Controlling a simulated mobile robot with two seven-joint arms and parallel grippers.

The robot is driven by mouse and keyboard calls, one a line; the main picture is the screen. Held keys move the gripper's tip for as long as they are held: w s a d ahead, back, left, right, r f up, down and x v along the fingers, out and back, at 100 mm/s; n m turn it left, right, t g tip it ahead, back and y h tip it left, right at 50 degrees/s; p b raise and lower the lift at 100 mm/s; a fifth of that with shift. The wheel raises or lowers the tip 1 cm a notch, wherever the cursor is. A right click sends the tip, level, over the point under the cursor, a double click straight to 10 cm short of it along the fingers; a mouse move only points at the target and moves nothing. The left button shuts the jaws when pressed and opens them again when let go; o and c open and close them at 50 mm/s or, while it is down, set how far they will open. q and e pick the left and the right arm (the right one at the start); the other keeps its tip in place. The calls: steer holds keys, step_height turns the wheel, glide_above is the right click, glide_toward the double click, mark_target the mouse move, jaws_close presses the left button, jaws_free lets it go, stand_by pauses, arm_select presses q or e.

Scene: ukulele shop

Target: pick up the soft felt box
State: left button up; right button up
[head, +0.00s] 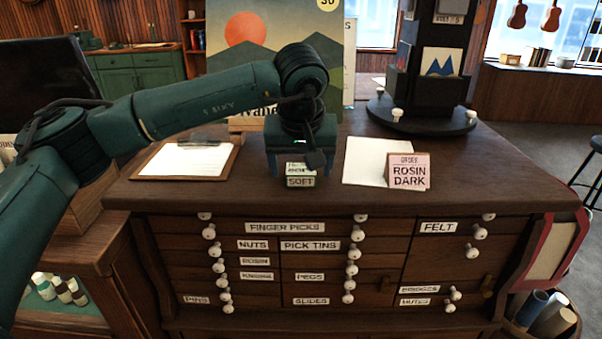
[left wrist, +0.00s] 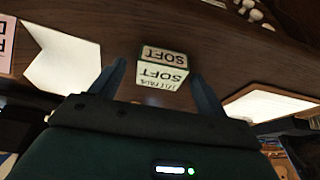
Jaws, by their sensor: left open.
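The soft felt box (head: 301,181) is a small box with white labels reading SOFT, sitting on the dark wooden cabinet top near its front edge. In the left wrist view the box (left wrist: 162,68) shows between the two fingers, a little beyond their tips. My left gripper (head: 291,172) points down over the box, its fingers apart on either side. It is open in the left wrist view (left wrist: 157,80), with a gap between each finger and the box. The far part of the box is hidden under the gripper in the head view. My right gripper is not in view.
A clipboard (head: 190,159) lies left of the box. White paper (head: 366,160) and a pink ROSIN DARK card (head: 409,171) are to the right. A dark rotating stand (head: 420,125) and a poster (head: 235,60) stand behind. Labelled drawers (head: 310,245) are below the top.

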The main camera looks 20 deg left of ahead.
arm_select(q)
steer(key=c, duration=1)
steer(key=shift+r, duration=0.1)
